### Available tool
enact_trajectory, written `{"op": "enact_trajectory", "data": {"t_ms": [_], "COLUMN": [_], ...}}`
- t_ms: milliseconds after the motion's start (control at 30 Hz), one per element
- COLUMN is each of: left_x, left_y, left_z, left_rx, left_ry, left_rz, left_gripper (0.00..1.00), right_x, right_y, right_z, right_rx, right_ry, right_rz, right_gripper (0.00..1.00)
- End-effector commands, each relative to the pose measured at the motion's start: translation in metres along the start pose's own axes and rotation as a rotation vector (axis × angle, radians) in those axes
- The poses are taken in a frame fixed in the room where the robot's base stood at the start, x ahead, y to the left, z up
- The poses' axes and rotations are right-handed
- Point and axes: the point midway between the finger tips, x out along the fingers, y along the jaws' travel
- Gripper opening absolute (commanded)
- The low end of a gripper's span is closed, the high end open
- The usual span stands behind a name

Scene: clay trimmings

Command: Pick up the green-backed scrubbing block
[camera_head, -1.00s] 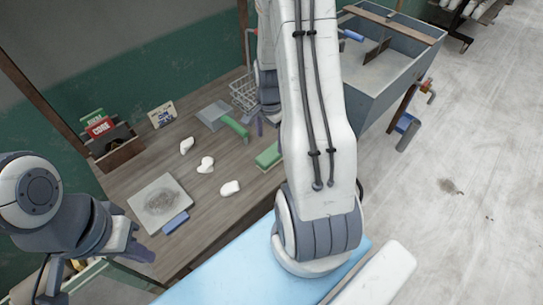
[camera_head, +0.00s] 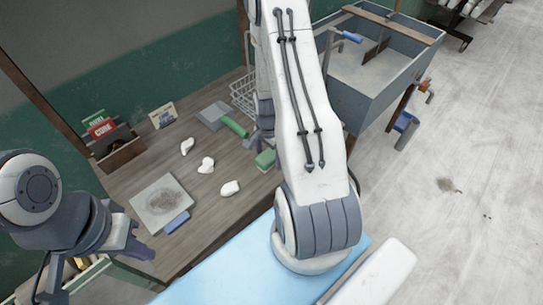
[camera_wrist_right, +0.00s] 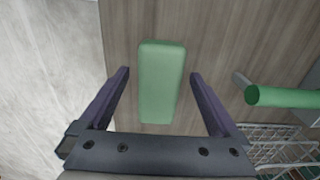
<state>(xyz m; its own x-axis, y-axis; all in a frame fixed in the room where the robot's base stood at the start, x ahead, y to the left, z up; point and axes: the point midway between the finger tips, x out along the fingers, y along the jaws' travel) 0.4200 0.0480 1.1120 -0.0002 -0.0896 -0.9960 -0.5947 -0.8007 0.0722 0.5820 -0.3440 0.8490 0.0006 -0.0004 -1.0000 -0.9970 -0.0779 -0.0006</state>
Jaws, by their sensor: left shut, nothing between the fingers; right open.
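The green-backed scrubbing block (camera_head: 265,160) lies on the wooden table near its right front edge, partly hidden by my right arm in the head view. In the right wrist view the green block (camera_wrist_right: 161,82) lies lengthwise between the two open fingers of my right gripper (camera_wrist_right: 160,80), with a gap on each side. My right gripper also shows in the head view (camera_head: 258,140), just behind the block and partly hidden by the arm. My left gripper (camera_head: 45,296) is shut and empty at the lower left, away from the block.
A green-handled tool (camera_head: 234,126) and a wire basket (camera_head: 243,97) stand close to the block. Several white clay lumps (camera_head: 206,165), a grey slab (camera_head: 160,201) and a blue block (camera_head: 177,222) lie further left. A sink (camera_head: 372,75) stands at the right.

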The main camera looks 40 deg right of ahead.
Motion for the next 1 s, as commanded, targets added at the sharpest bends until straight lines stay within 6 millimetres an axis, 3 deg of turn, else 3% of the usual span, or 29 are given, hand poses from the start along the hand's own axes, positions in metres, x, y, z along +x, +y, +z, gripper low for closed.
{"op": "enact_trajectory", "data": {"t_ms": [767,1000], "left_x": [0.0031,0.0031], "left_y": [-0.0002,-0.0002], "left_z": [0.0002,0.0001], "left_rx": [0.000,0.000], "left_ry": [0.000,0.000], "left_rz": [0.000,0.000], "left_gripper": [0.00,0.00], "right_x": [0.0047,0.0046], "right_y": [0.0001,0.0001], "right_z": [0.0001,0.0002], "right_rx": [0.000,0.000], "right_ry": [0.000,0.000], "right_rz": [0.000,0.000], "right_gripper": [0.97,0.06]}}
